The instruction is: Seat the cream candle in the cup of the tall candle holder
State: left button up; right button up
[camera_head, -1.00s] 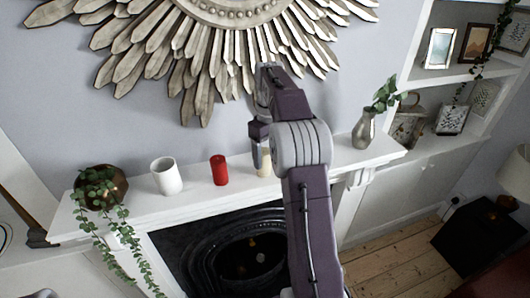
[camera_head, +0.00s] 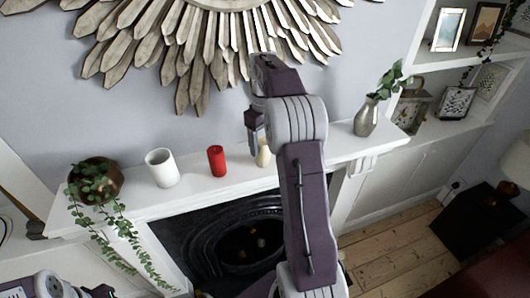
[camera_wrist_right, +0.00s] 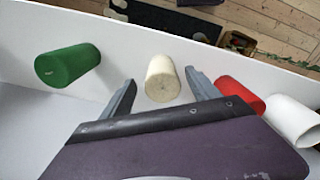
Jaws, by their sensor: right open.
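The cream candle (camera_head: 264,154) stands upright on the white mantel shelf, right of the red candle and partly hidden by my right gripper. In the right wrist view the cream candle (camera_wrist_right: 161,80) shows between the two spread fingers, with a gap on each side. My right gripper (camera_head: 256,141) is open and empty at the candle. Part of my left arm with its gripper (camera_head: 101,291) shows at the bottom left edge, too cut off to tell the finger state. I see no tall candle holder in these frames.
On the mantel (camera_head: 210,192) stand a red candle (camera_head: 216,161), a white cup (camera_head: 162,168), a trailing plant in a copper pot (camera_head: 112,188) and a metal vase (camera_head: 367,118). A green candle (camera_wrist_right: 68,66) shows in the wrist view. A sunburst decoration (camera_head: 190,60) hangs above.

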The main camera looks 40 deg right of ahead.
aim_at(263, 154)
jog(key=shift+w+a+f, duration=0.2)
jog(key=shift+w+f, duration=0.2)
jog(key=shift+f, duration=0.05)
jog(key=f+p, duration=0.1)
jog(key=f, duration=0.3)
jog(key=shift+s, duration=0.2)
jog(key=shift+s+d+f, duration=0.1)
jog(key=shift+s+f, duration=0.15)
jog(key=shift+f, duration=0.1)
jog(key=shift+w, duration=0.2)
jog(key=c, duration=0.9)
grip_shut()
pick_arm(q)
jog(key=shift+w+a+r, duration=0.15)
jog(key=shift+w+r, duration=0.2)
jog(key=shift+r, duration=0.15)
